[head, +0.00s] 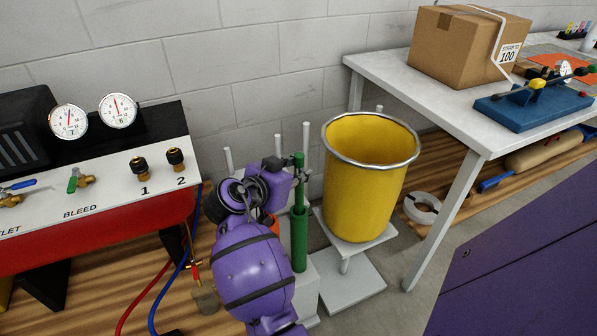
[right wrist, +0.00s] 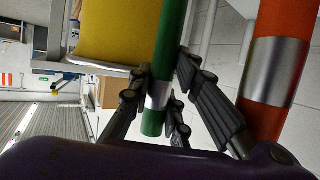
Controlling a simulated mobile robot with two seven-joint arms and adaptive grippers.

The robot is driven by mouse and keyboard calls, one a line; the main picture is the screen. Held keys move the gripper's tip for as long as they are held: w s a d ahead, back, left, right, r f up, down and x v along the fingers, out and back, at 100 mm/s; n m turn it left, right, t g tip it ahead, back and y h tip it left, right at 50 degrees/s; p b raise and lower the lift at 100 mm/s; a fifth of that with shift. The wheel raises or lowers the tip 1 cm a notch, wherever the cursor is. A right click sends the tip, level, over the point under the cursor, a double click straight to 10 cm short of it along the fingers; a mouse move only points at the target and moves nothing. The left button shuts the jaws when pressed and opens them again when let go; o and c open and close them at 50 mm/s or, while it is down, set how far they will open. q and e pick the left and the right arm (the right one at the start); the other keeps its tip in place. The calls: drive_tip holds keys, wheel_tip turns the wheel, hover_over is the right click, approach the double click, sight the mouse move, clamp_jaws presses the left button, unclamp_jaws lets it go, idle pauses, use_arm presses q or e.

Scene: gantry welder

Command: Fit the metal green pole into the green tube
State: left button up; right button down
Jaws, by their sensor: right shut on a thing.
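The metal green pole (head: 299,183) stands upright in the head view, straight above the wider green tube (head: 299,240). The pole's lower end meets the tube's top; I cannot tell how deep it sits inside. My right gripper (head: 290,163) is shut on the pole near its upper end. In the right wrist view the fingers (right wrist: 158,98) close around a silver band on the green pole (right wrist: 172,45), and the pole's free end sticks out past them. My left gripper is not in view.
A yellow bin (head: 365,180) on a grey stand (head: 352,285) is close to the right of the tube. An orange tube with a silver band (right wrist: 277,70) is beside the gripper. A gauge panel (head: 90,210) stands left; a white table (head: 405,80) stands right.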

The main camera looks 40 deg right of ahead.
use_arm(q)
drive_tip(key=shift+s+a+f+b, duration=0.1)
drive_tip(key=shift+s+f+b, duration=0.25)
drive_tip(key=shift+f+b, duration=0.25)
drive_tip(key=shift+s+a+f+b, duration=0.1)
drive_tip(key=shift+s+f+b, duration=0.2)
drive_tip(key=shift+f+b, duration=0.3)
use_arm(e)
drive_tip(key=shift+f, duration=1.8)
drive_tip(key=c, duration=1.6)
unclamp_jaws()
drive_tip(key=shift+r, duration=0.1)
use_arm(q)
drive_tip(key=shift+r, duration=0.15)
use_arm(e)
drive_tip(key=shift+o, duration=0.3)
